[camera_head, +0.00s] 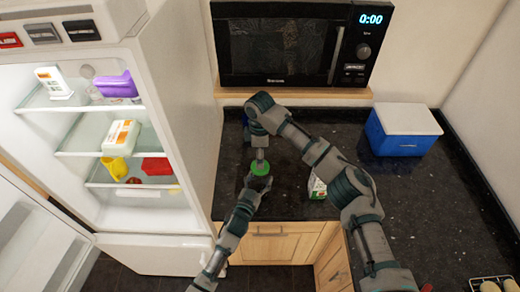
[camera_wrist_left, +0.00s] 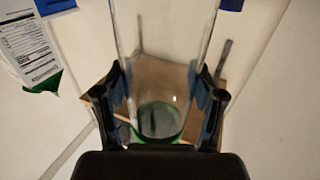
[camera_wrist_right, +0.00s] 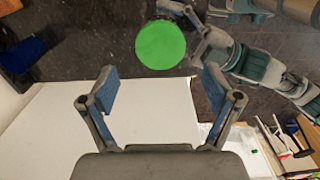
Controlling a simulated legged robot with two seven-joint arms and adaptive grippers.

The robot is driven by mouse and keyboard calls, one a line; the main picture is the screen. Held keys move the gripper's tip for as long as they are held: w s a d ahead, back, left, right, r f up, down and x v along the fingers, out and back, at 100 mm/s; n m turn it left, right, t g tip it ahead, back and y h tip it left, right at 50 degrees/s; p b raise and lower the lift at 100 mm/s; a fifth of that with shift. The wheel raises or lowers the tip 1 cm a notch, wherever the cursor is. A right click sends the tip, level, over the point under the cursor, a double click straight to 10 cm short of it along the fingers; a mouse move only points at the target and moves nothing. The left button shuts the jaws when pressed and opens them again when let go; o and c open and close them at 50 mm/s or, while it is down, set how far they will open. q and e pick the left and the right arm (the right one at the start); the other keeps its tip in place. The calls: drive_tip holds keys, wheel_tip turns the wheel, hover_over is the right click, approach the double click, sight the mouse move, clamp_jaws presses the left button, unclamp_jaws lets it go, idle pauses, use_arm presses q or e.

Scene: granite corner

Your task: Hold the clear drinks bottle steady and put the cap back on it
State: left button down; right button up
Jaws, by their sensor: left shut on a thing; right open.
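The clear bottle (camera_wrist_left: 165,60) stands between the fingers of my left gripper (camera_wrist_left: 160,90), which is shut on it. In the head view my left gripper (camera_head: 257,184) is at the counter's front edge, just below the green cap (camera_head: 260,168). The bottle is mostly hidden there. The round green cap also shows face-on in the right wrist view (camera_wrist_right: 161,45). My right gripper (camera_head: 260,154) is directly above the cap. Its fingers (camera_wrist_right: 158,85) are open and empty, with the cap beyond their tips. I cannot tell whether the cap is seated on the bottle.
A carton (camera_head: 317,187) stands on the dark counter right of my left gripper. A blue box with a white lid (camera_head: 402,130) is at the back right. A microwave (camera_head: 290,45) is behind. The open fridge (camera_head: 120,120) bounds the left side.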

sight(260, 181)
wheel_tip(260, 181, down, 6)
drive_tip(key=shift+r, duration=0.15)
idle(0.3)
drive_tip(key=c, duration=1.2)
drive_tip(key=m, duration=0.5)
drive_tip(key=shift+m, duration=0.3)
drive_tip(key=m, duration=0.4)
drive_tip(key=o, duration=1.4)
drive_tip(key=shift+c, duration=0.2)
